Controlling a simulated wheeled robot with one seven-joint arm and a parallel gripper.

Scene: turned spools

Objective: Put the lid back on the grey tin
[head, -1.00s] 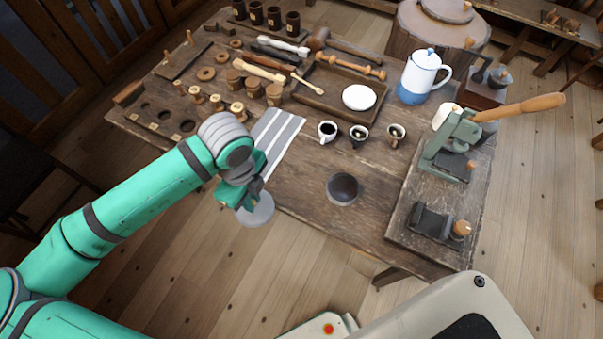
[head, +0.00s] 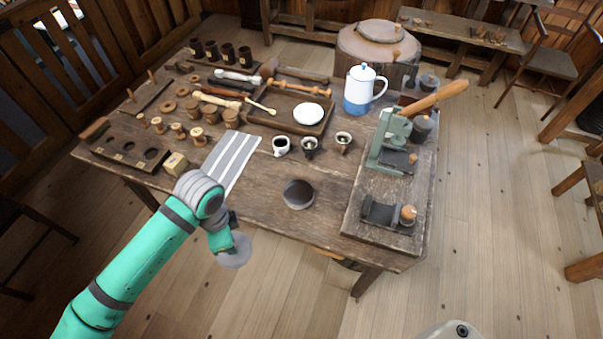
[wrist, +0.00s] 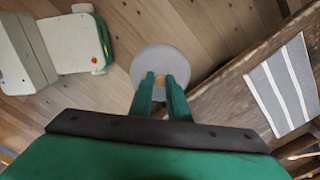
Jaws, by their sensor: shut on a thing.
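The grey tin (head: 298,203) stands open at the front of the wooden table, with its dark inside showing from above. My gripper (head: 231,245) is in front of the table's near edge, to the left of the tin and nearer the camera. It is shut on the round grey lid (head: 235,257). In the wrist view the lid (wrist: 150,62) lies beyond my fingertips (wrist: 160,80), which close on a small tan knob at its middle. The floor shows around the lid. The tin does not show in the wrist view.
A striped grey cloth (head: 243,146) lies left of the tin, with small cups (head: 309,148) behind. A green press (head: 388,145) stands on a board to the right. A blue-white pot (head: 360,90) stands farther back. The table around the tin is clear.

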